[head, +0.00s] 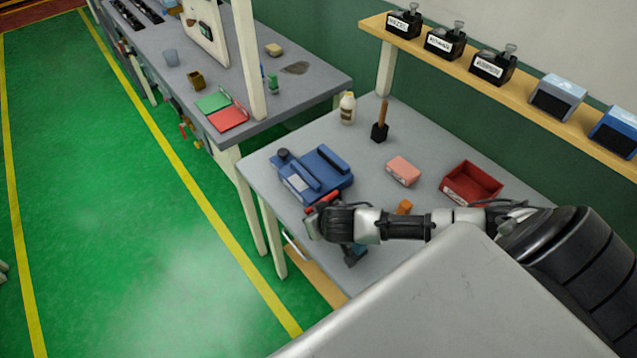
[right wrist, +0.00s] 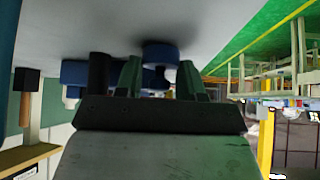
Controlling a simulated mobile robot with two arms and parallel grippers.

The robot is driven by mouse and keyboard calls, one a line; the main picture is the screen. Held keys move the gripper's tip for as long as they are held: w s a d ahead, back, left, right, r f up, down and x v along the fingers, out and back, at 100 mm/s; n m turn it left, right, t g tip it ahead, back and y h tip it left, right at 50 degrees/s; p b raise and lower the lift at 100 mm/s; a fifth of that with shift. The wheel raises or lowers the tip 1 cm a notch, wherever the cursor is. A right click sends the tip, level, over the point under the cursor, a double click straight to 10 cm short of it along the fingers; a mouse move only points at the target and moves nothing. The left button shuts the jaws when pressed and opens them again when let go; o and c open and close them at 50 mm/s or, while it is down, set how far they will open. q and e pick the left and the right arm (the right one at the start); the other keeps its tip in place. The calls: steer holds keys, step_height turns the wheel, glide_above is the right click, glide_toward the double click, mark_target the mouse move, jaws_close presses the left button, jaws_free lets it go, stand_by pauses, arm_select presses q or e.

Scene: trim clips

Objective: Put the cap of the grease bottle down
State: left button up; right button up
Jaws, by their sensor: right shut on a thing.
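My right gripper (head: 314,226) is at the left end of my arm, low over the front left part of the table, beside the blue fixture. In the right wrist view its two green fingers (right wrist: 160,80) stand apart, with a dark blue round shape (right wrist: 160,52) showing between and behind them. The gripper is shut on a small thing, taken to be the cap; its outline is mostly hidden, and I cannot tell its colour. A white bottle with a yellowish top (head: 347,108), probably the grease bottle, stands upright at the table's back edge. My left gripper is out of view.
The blue fixture (head: 318,170) sits at the table's left. A dark-headed mallet (head: 380,131), a pink block (head: 403,171), a red bin (head: 457,197) and an orange piece (head: 404,207) are on the grey table (head: 350,150).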

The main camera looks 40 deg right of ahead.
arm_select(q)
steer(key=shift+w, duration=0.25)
arm_select(e)
steer(key=shift+f, duration=0.15)
steer(key=o, duration=0.9)
steer(key=shift+o, duration=0.2)
arm_select(q)
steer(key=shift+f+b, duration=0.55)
steer(key=shift+b, duration=0.05)
arm_select(e)
steer(key=d+v, duration=0.1)
steer(key=v, duration=1.1)
steer(key=shift+a, duration=0.45)
